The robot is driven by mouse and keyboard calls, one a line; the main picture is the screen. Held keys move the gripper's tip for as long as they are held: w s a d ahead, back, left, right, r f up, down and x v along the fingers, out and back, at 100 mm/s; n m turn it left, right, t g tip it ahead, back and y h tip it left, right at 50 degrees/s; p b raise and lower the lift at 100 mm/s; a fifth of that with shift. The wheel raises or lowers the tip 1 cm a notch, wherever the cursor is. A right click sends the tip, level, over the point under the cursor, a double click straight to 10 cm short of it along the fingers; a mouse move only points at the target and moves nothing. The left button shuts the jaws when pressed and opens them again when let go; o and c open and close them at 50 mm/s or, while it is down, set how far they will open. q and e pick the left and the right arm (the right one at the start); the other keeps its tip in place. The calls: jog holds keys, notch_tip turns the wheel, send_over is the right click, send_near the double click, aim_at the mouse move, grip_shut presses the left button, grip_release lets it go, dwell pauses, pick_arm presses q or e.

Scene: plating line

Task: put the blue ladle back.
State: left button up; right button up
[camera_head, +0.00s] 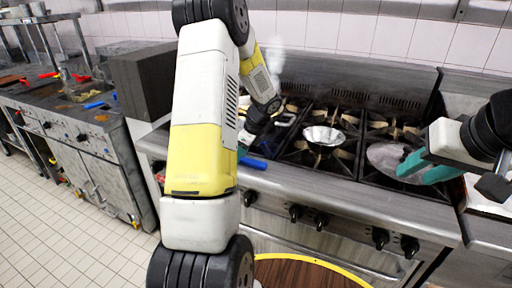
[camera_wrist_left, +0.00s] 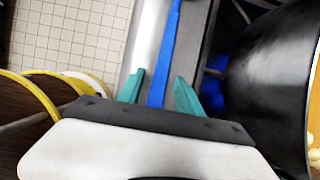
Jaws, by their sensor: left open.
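A long blue handle (camera_wrist_left: 160,70), which looks like the blue ladle's, runs between the two teal fingers of my left gripper (camera_wrist_left: 160,78) in the left wrist view. The fingers are open, with a gap on both sides of the handle. In the head view a blue handle (camera_head: 253,163) shows at the stove's front edge, beside my left gripper (camera_head: 243,149), which my own arm mostly hides. The ladle's bowl cannot be made out. My right gripper (camera_head: 428,170) is at the right, over a grey pan; its finger gap cannot be seen clearly.
The stove (camera_head: 330,190) carries a metal bowl (camera_head: 323,137) and the grey pan (camera_head: 385,157). A dark pot (camera_wrist_left: 270,85) stands close to the right of my left gripper, with another blue item (camera_wrist_left: 214,84) beside it. A left counter (camera_head: 70,112) holds red and blue utensils.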

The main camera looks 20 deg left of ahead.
pick_arm(q)
jog(key=s+d+r+n+t+h, duration=0.1)
jog(key=s+d+r+n, duration=0.2)
jog(key=r, duration=0.6)
jog(key=s+d+r+n, duration=0.1)
jog(key=s+d+r, duration=0.2)
jog(key=d+r, duration=0.35)
jog(key=s+d+r+n+t+h, duration=0.2)
jog(key=s+d+r+n+h, duration=0.1)
jog(key=s+n, duration=0.4)
jog(key=s+d+r+n+t+h, duration=0.2)
jog(key=s+d+r+n, duration=0.3)
jog(key=s, duration=0.7)
jog(key=shift+s+n+t+h, duration=0.2)
jog(key=shift+n+t+h, duration=0.2)
jog(key=shift+n, duration=0.7)
jog(key=shift+r, duration=0.1)
